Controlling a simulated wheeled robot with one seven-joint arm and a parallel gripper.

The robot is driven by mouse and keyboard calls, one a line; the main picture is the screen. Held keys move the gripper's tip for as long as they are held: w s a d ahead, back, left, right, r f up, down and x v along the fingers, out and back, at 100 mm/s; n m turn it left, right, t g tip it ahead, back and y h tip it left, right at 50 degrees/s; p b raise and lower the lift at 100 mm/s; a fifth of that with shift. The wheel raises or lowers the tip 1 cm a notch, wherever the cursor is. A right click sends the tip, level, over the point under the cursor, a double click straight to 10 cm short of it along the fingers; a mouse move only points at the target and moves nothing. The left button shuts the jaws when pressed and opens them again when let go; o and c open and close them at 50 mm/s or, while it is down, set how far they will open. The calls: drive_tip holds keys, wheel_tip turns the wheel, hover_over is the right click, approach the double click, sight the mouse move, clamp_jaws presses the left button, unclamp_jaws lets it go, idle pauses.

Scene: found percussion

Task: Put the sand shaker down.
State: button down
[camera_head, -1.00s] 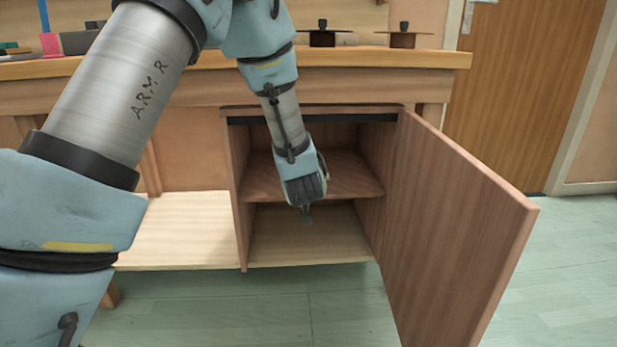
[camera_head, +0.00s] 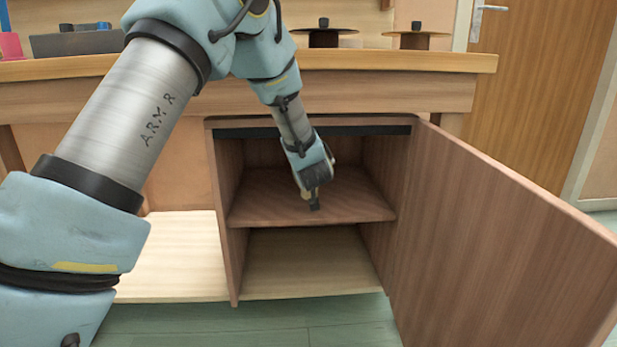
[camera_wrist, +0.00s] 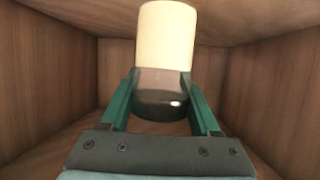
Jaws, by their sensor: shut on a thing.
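The sand shaker is a cylinder, cream with a grey band and a dark glossy end. In the wrist view the shaker (camera_wrist: 166,38) stands out between the two green fingers of my gripper (camera_wrist: 162,82), which is shut on it. The wrist view shows wooden walls on both sides and above.
The cabinet door (camera_head: 490,235) stands wide open at the right. The lower compartment floor (camera_head: 300,265) is bare, and the visible middle shelf is clear. The bench top (camera_head: 400,60) above carries dark discs with knobs (camera_head: 323,38) and a grey box (camera_head: 78,42).

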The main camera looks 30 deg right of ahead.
drive_tip(key=b+x, duration=0.4)
drive_tip(key=x, duration=0.6)
drive_tip(key=shift+r, duration=0.15)
drive_tip(key=shift+c, duration=0.6)
unclamp_jaws()
